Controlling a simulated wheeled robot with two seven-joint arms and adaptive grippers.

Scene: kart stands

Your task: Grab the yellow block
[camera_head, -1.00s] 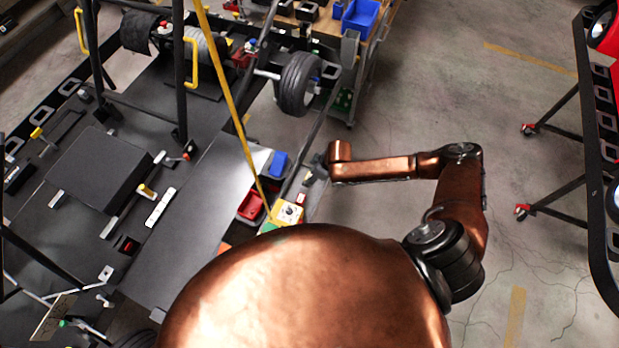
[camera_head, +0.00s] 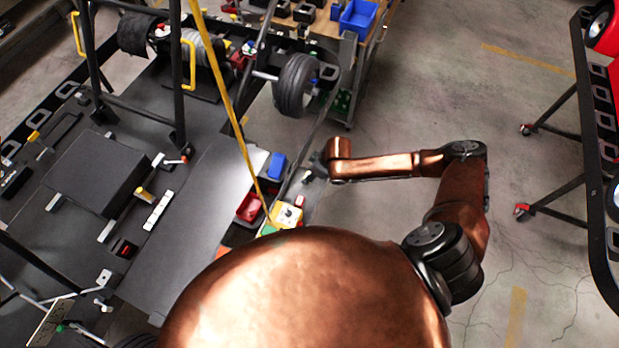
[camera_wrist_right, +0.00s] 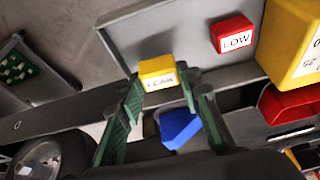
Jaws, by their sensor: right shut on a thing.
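The yellow block (camera_wrist_right: 157,73), with a white label that seems to read "LEAK", is between the fingertips of my right gripper (camera_wrist_right: 160,90) in the right wrist view. The green-padded fingers are shut on its sides, and the block sits over a grey tray-like surface (camera_wrist_right: 190,45). In the head view my right gripper (camera_head: 314,167) is small and dark beside the bench's right edge, and I cannot make out the block there. My left gripper is not in view.
A red block marked "LOW" (camera_wrist_right: 235,34) lies to the right on the same surface. A yellow box (camera_wrist_right: 292,42), a red bin (camera_wrist_right: 293,104) and a blue bin (camera_wrist_right: 180,128) are close by. A wheel (camera_head: 296,85) stands behind; open floor (camera_head: 400,110) lies right.

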